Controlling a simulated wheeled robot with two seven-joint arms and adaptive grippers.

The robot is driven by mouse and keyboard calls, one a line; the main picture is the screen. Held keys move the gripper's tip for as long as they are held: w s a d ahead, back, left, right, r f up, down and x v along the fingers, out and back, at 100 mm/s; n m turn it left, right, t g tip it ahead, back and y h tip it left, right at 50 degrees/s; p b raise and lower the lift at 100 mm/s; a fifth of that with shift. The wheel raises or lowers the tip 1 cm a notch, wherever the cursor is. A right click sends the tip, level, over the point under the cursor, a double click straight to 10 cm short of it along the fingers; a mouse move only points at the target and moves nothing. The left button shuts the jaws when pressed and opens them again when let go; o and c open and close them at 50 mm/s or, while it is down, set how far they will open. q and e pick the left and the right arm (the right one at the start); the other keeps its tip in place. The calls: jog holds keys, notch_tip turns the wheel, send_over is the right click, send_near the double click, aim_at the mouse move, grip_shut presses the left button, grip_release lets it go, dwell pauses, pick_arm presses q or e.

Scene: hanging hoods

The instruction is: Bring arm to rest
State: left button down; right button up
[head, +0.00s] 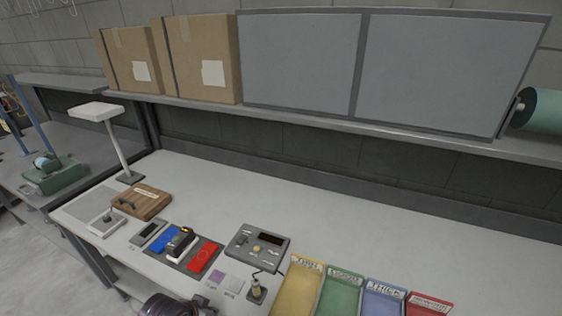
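No gripper fingers show in the head view. A dark rounded metallic part, cut off by the bottom edge left of centre, looks like a piece of my own arm; I cannot tell which arm it belongs to. The workbench (330,210) is light grey and runs across the view. On it, a dark mat (208,266) carries a blue panel (164,242), a red panel (202,256) and a black-and-yellow handheld device (181,242) between them.
A grey control box (258,246) stands right of the mat. Yellow (297,290), green (341,293), blue (382,299) and red (428,304) trays line the front. A wooden case (141,201) and white lamp (98,112) stand left. Cardboard boxes (205,60) sit on the shelf (330,126). The bench's back middle is clear.

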pick_arm(q)
jog(key=shift+s+a+n+g+y, duration=0.55)
jog(key=shift+s+a+n, duration=0.75)
jog(key=shift+s, duration=1.1)
notch_tip(320, 180, down, 34)
jog(key=s+g+b, duration=0.1)
jog(key=s+b, duration=0.1)
jog(key=s, duration=0.1)
jog(key=s+a+f+b, duration=0.1)
jog(key=s+a+f, duration=0.1)
jog(key=s+f, duration=0.9)
jog(key=s+a+f+g+b, duration=0.1)
jog(key=s+a+f, duration=0.1)
jog(key=s+f, duration=0.9)
jog(key=shift+a+g, duration=0.2)
jog(key=shift+g, duration=0.05)
